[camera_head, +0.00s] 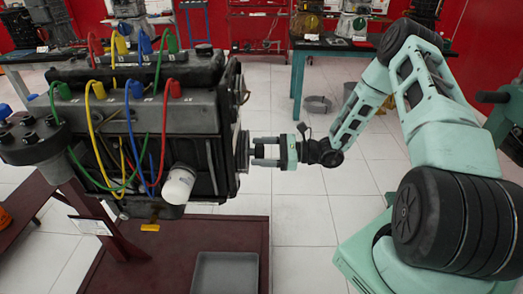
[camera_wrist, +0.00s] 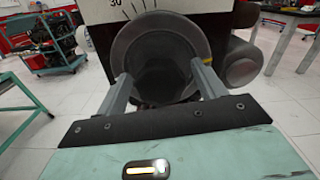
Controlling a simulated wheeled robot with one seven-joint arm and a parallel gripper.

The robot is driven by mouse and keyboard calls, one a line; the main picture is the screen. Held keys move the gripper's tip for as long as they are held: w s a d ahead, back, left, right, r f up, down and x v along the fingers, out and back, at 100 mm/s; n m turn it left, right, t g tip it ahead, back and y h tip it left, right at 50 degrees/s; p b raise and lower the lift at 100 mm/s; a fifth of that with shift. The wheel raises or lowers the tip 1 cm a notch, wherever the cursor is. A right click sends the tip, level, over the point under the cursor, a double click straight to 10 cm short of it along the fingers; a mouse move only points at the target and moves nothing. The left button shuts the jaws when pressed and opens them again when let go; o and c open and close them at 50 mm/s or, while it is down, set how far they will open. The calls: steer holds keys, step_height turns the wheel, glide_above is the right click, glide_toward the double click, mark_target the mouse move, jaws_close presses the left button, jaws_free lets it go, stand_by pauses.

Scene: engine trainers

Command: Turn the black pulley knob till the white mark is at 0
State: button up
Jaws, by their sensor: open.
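The black pulley knob (camera_wrist: 160,60) fills the upper middle of the wrist view as a dark, round, stepped wheel on the end of the engine. It also shows in the head view (camera_head: 242,150), edge-on. Above it a pale scale plate (camera_wrist: 135,12) carries dark tick marks and the number 30. I cannot make out a white mark on the knob or the 0 on the scale. My gripper (camera_head: 256,151) is open and level, facing the knob. In the wrist view my gripper (camera_wrist: 161,76) has one finger on each side of the knob's hub; contact is unclear.
The engine (camera_head: 135,130) stands on a dark red stand, with coloured cables and a white filter (camera_head: 179,185) low on its near side. A grey tray (camera_head: 224,272) lies below. A green-legged table (camera_head: 298,75) stands behind. Tiled floor is free under my arm.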

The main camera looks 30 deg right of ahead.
steer(key=shift+c, duration=0.3)
steer(key=c, duration=0.9)
steer(key=shift+m+p, duration=0.3)
steer(key=shift+m, duration=0.1)
steer(key=m+p, duration=0.2)
steer(key=m, duration=0.1)
steer(key=shift+w+r+m, duration=0.1)
steer(key=shift+m, duration=0.3)
steer(key=m+p, duration=0.2)
steer(key=m, duration=0.3)
steer(key=shift+d, duration=0.1)
steer(key=m, duration=0.2)
steer(key=m+p, duration=0.1)
steer(key=m, duration=0.1)
steer(key=shift+w+f+m, duration=0.1)
steer(key=shift+f+m, duration=0.1)
steer(key=shift+m, duration=0.2)
steer(key=shift+f+m+p, duration=0.15)
steer(key=shift+m+p, duration=0.35)
steer(key=shift+m, duration=2)
